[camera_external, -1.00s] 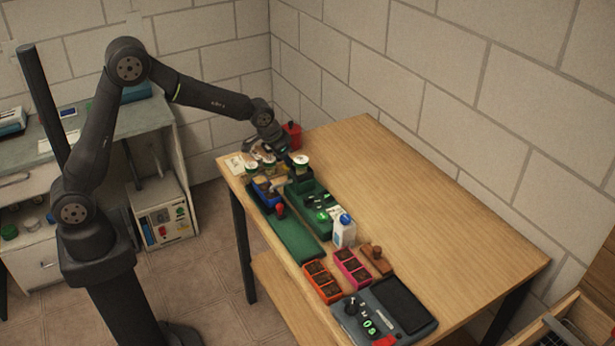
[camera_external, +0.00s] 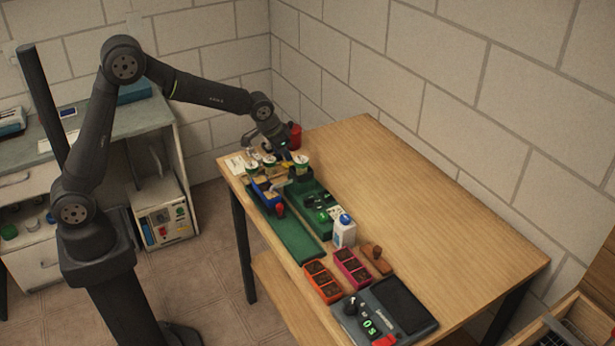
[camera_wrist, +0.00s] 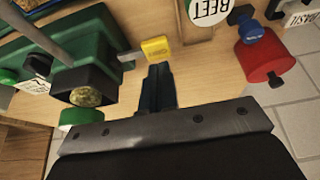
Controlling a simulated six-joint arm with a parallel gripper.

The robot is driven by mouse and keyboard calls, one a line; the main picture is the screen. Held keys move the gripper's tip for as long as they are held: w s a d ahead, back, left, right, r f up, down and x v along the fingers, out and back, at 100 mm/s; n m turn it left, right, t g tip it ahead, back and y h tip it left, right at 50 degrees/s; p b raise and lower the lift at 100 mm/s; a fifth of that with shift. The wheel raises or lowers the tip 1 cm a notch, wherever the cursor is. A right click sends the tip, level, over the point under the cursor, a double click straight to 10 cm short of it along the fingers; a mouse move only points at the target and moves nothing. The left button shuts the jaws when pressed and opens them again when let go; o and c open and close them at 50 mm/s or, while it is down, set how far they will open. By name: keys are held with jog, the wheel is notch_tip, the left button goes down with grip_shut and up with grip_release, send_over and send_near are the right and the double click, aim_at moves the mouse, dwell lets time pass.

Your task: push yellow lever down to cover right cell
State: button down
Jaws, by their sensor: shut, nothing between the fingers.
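The yellow lever (camera_wrist: 156,47) is a small yellow tab on a short metal arm from the green rack (camera_wrist: 85,42) in the wrist view. It also shows as a small yellow spot (camera_external: 288,164) in the external view. A dark cell with brown soil (camera_wrist: 86,93) sits at the rack's end, and its top looks uncovered. My gripper (camera_wrist: 158,72) is shut and empty, with its fingertips close beside the yellow tab; I cannot tell whether they touch. In the external view my gripper (camera_external: 284,153) is over the far end of the rack.
A red container (camera_wrist: 265,55) with a blue knob is near the table edge. A white bottle (camera_external: 344,231), orange tray (camera_external: 322,282) and pink tray (camera_external: 352,267) lie nearer. The table's right side is clear.

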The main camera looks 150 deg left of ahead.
jog(key=shift+r, duration=2.25)
notch_tip(320, 180, up, 8)
send_over(286, 165)
